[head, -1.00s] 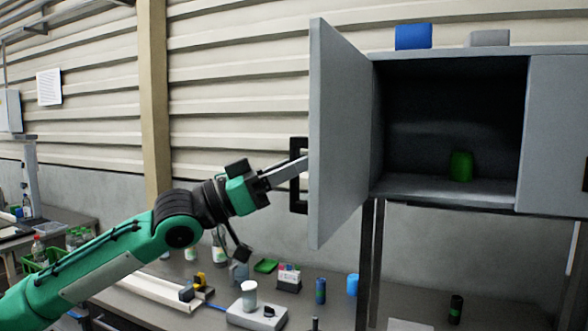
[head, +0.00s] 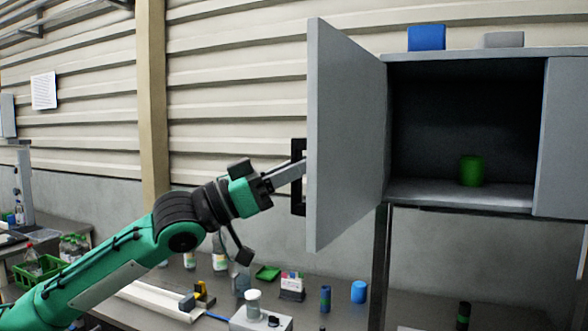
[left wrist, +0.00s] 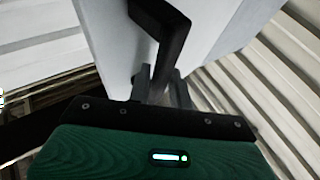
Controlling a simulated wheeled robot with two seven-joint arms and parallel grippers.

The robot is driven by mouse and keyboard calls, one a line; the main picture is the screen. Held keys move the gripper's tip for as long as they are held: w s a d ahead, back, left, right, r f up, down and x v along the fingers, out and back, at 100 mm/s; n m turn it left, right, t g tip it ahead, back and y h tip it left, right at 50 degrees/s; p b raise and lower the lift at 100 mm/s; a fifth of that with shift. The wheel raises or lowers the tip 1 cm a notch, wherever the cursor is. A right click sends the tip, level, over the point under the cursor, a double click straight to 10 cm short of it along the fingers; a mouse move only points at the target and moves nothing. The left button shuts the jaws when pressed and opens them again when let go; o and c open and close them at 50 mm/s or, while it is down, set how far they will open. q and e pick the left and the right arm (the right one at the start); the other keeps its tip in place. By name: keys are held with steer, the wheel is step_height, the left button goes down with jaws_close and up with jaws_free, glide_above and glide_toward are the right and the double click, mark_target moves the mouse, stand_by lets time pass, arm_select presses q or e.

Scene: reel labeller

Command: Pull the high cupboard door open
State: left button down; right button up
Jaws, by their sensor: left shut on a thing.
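The high cupboard's grey left door (head: 345,140) stands swung wide open in the head view, and the dark inside of the cupboard (head: 460,115) shows. The black door handle (head: 298,150) is on the door's outer face, at its free edge. My left gripper (head: 300,170) is at the handle, its fingertips partly hidden by the door. In the left wrist view the fingers (left wrist: 160,85) are shut on the black handle (left wrist: 165,35), with the pale door panel (left wrist: 115,40) beside them. My right gripper is not in view.
A green cylinder (head: 471,170) stands inside the cupboard. A blue block (head: 427,37) and a grey block (head: 503,40) sit on top. The cupboard's right door (head: 562,135) is closed. Below is a bench with bottles and a white device (head: 262,318).

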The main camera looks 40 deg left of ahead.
arm_select(q)
steer(key=c, duration=1.5)
jaws_free()
steer(key=shift+o, duration=1.1)
steer(key=shift+w+f, duration=0.1)
steer(key=shift+w, duration=0.1)
steer(key=shift+d, duration=0.1)
steer(key=shift+s, duration=0.15)
